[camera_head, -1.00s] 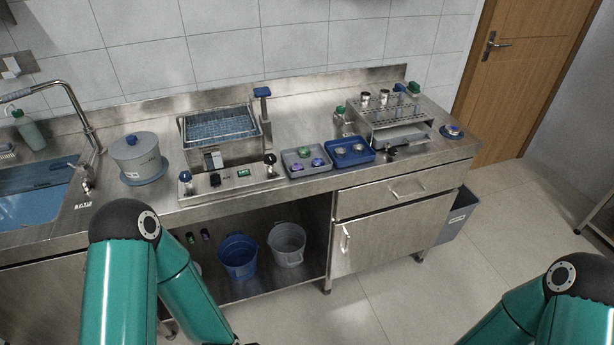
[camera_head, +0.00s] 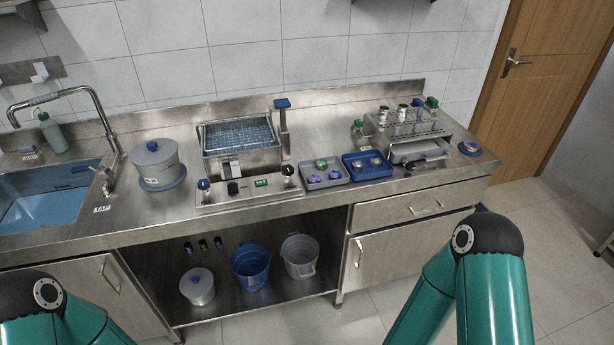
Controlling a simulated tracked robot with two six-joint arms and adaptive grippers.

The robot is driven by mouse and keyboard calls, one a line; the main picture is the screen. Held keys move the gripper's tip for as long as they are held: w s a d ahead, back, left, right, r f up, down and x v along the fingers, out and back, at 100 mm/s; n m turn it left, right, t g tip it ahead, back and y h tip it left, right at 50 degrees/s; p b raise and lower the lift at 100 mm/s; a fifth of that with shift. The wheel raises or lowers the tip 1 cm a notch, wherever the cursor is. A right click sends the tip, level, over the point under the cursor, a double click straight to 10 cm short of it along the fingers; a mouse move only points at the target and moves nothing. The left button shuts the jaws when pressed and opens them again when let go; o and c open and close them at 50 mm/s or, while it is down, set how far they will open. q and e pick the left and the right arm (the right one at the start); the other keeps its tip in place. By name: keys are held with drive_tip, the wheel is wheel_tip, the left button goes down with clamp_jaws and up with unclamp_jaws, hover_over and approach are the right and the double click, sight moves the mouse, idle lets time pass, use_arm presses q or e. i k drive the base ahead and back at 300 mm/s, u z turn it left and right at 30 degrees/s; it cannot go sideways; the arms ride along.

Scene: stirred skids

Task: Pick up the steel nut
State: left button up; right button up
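No nut can be made out for certain at this distance. A blue tray (camera_head: 347,161) on the steel bench holds small round metallic pieces (camera_head: 376,162); I cannot tell whether one is the steel nut. Both my grippers are out of view. Only teal links of my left arm show at the lower left, and those of my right arm at the lower right, in front of the bench.
A grey tray (camera_head: 343,179) with green and purple-topped pieces adjoins the blue tray. A water bath (camera_head: 241,165), lidded pot (camera_head: 155,163) and sink (camera_head: 45,203) are left; a tube rack (camera_head: 410,127) is right. Buckets (camera_head: 250,264) stand on the lower shelf.

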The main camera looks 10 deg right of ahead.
sight(334, 175)
drive_tip(key=u, duration=0.1)
drive_tip(key=i, duration=1)
